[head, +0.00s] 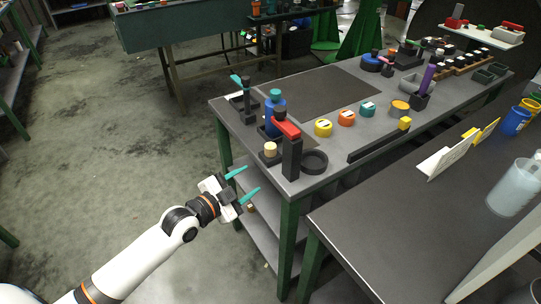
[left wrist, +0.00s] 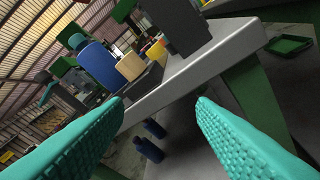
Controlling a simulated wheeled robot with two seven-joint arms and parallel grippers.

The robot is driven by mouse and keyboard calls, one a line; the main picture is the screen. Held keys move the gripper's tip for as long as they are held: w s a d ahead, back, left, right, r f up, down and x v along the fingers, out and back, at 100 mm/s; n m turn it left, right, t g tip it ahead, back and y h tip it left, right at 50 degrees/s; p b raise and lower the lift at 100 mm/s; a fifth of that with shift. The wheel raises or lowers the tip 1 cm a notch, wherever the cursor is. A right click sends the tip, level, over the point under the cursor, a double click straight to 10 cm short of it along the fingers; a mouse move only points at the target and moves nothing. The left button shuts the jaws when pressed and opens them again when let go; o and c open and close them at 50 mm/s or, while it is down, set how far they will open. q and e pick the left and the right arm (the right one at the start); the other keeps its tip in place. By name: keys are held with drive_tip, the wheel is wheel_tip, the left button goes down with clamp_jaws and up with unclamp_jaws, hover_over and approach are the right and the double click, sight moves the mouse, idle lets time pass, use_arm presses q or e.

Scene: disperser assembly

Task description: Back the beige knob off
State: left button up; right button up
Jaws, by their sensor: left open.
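The beige knob (head: 270,147) is a small light cylinder on a dark block near the table's front left corner. In the left wrist view the beige knob (left wrist: 130,66) appears above the table edge, between the blue bottle and a dark post. My left gripper (head: 246,183) is open and empty, with teal fingers, in front of the table edge and apart from the knob. Its fingers fill the lower left and lower right of the left wrist view (left wrist: 160,112). My right gripper is not in view.
A blue bottle (head: 274,103) stands behind the knob, and a dark post with a red top (head: 290,150) stands just right of it. A black ring (head: 314,162) lies beside the post. The grey table (head: 325,128) holds several coloured caps. The floor to the left is clear.

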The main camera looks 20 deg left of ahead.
sight(266, 151)
use_arm(q)
wheel_tip(266, 151, up, 4)
drive_tip(key=a+n+t+h+b, duration=0.1)
drive_tip(key=a+n+b, duration=0.1)
drive_tip(key=n, duration=0.6)
drive_tip(key=p+x, duration=0.2)
drive_tip(key=x, duration=0.8)
drive_tip(key=shift+w+d, duration=0.1)
drive_tip(key=shift+d, duration=0.1)
drive_tip(key=shift+p+x, duration=0.3)
drive_tip(key=shift+x, duration=0.45)
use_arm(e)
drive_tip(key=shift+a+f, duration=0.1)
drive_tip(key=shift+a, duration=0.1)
